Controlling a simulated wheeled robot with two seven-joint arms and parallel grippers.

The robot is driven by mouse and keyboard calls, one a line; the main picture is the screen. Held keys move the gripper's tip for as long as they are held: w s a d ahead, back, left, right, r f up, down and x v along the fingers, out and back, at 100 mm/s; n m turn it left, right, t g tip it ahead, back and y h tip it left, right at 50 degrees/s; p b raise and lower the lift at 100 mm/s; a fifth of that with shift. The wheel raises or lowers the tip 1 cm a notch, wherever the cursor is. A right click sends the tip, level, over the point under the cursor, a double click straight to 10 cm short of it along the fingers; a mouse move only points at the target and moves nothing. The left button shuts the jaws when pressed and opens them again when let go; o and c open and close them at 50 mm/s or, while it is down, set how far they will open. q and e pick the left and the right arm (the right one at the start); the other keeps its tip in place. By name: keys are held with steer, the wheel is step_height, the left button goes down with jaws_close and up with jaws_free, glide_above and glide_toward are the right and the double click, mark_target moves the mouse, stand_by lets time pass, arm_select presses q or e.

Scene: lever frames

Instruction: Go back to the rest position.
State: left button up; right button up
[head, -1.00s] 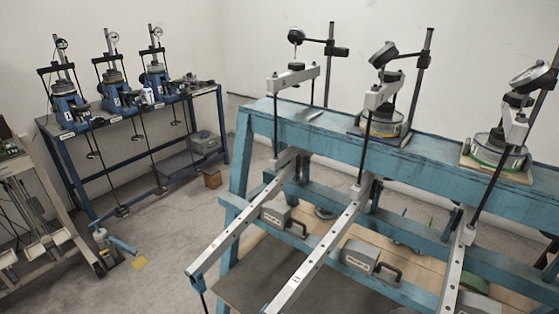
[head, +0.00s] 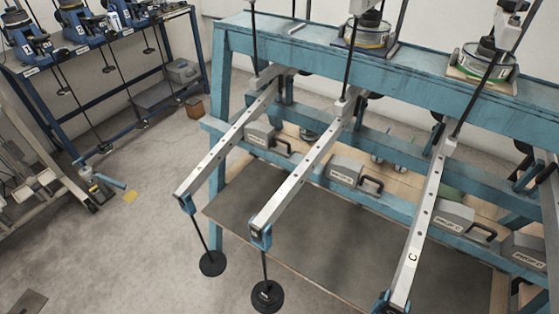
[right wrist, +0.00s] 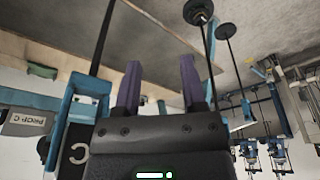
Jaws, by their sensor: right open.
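My right gripper (right wrist: 160,72) shows in the right wrist view with its two purple fingers apart and nothing between them. The end of the lever marked C (right wrist: 78,155) with its blue bracket (right wrist: 62,118) is beside it on the left of that view. In the head view lever C (head: 420,235) slopes down toward the bottom edge. Neither of my grippers shows in the head view, and my left gripper is in no view.
The blue bench (head: 222,72) carries several levers that stick out toward me. Two black weight discs (head: 212,263) (head: 267,297) hang from the left levers. Grey boxes (head: 345,170) sit on its lower shelf. A darker bench (head: 75,160) stands at the back left.

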steer(key=s+d+f+g+b, duration=0.1)
steer(key=s+f+b, duration=0.4)
steer(key=f, duration=1.3)
steer(key=s+d+f+g, duration=0.1)
steer(key=s+d+f, duration=0.1)
steer(key=s+f, duration=0.5)
steer(key=s, duration=0.4)
steer(key=shift+s+n, duration=0.2)
steer(key=shift+n, duration=0.1)
steer(key=shift+d, duration=0.1)
